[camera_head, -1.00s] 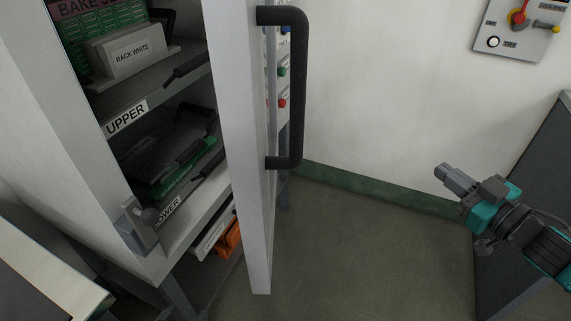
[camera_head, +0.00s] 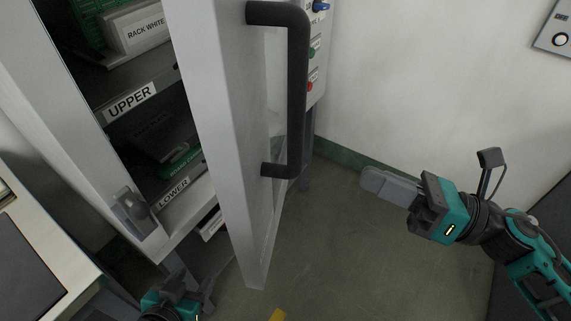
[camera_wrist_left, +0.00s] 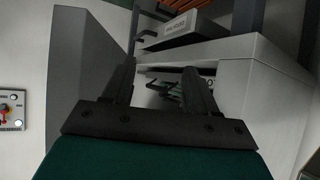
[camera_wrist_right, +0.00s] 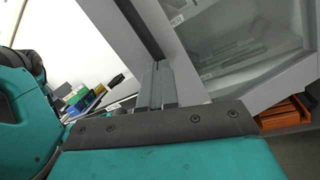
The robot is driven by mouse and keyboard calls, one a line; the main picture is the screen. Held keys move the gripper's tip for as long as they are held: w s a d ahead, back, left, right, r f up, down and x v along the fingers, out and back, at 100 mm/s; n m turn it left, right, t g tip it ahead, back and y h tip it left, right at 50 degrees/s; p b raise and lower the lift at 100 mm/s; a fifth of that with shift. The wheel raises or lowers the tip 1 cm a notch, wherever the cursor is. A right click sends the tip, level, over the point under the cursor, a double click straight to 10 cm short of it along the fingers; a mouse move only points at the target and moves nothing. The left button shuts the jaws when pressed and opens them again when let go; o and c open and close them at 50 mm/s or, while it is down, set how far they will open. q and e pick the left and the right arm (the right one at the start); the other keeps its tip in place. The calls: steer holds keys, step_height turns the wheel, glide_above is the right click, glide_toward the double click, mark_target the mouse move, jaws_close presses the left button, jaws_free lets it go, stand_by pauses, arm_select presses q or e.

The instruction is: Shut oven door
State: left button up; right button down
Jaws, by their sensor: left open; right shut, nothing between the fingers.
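The oven door (camera_head: 222,150) stands open in the head view, its edge turned toward me. A black bar handle (camera_head: 297,90) is on its right face. The oven body (camera_head: 75,125) is to the left, with a latch (camera_head: 132,212) on its front frame and shelves labelled UPPER and LOWER inside. My right gripper (camera_head: 372,183) is shut and empty, right of the door and apart from the handle. Its closed fingers also show in the right wrist view (camera_wrist_right: 156,88). My left gripper (camera_head: 192,288) is low in front of the oven; its fingers are open and empty in the left wrist view (camera_wrist_left: 158,85).
A control panel (camera_head: 318,60) with coloured buttons is on the wall side behind the handle. A wall box (camera_head: 555,38) is at upper right. A counter (camera_head: 40,240) is at lower left. Floor (camera_head: 345,250) is clear right of the door.

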mark_target(256, 180)
steer(key=a+n+g+p, duration=0.1)
steer(key=a+n, duration=0.1)
steer(key=a, duration=0.2)
steer(key=a+n+g+p, duration=0.1)
steer(key=a+n+g, duration=0.1)
steer(key=a, duration=0.2)
steer(key=a+n+g+p, duration=0.1)
steer(key=a+n+p, duration=0.1)
steer(key=a, duration=0.3)
steer(key=shift+w+n, duration=0.4)
steer(key=shift+w+a+f, duration=0.1)
steer(key=shift+a+f, duration=0.05)
steer(key=shift+a, duration=0.3)
